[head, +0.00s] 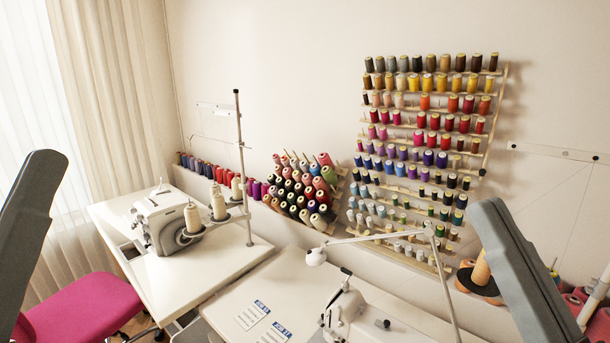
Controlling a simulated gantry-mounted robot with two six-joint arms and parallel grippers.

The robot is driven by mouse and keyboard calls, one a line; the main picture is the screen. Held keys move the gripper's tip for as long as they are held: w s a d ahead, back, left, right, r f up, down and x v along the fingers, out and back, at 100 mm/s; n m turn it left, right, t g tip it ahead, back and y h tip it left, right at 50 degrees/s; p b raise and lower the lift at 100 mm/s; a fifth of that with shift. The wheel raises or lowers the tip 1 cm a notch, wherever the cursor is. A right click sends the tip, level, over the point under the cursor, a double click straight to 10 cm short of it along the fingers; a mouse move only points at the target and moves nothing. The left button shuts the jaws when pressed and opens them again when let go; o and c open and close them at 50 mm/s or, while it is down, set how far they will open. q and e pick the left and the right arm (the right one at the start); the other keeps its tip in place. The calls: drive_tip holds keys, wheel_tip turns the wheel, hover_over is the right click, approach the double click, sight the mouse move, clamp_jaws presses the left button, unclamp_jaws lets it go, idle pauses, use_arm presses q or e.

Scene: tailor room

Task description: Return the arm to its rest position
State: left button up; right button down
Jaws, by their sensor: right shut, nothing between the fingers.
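My left arm shows only as a dark grey link at the left edge, raised and leaning to the right. My right arm shows as a dark grey link at the lower right, its upper end leaning left in front of the wall and the thread cones. Neither arm touches anything that I can see. The fingers of both grippers are out of view, so I see nothing held.
A white sewing table (108,214) with an overlock machine (160,222) stands at left. A second table (262,287) holds cards (252,314), a lamp (316,257) and a machine (343,312). A spool rack (503,90) hangs behind. A pink chair (80,308) is at lower left.

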drive_tip(key=s+d+r+m+t+h, duration=0.2)
drive_tip(key=s+d+r+m+h, duration=0.15)
drive_tip(key=r+h, duration=0.3)
use_arm(q)
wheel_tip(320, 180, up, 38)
drive_tip(key=p, duration=3.7)
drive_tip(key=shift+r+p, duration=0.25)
drive_tip(key=shift+p, duration=0.15)
use_arm(e)
wheel_tip(320, 180, up, 37)
drive_tip(key=shift+w+d+f, duration=0.15)
drive_tip(key=shift+w+f, duration=0.05)
drive_tip(key=shift+w, duration=0.1)
use_arm(q)
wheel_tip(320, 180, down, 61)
drive_tip(key=b, duration=6)
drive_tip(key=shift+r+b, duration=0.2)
drive_tip(key=shift+b, duration=0.15)
use_arm(e)
wheel_tip(320, 180, down, 61)
drive_tip(key=shift+r, duration=0.2)
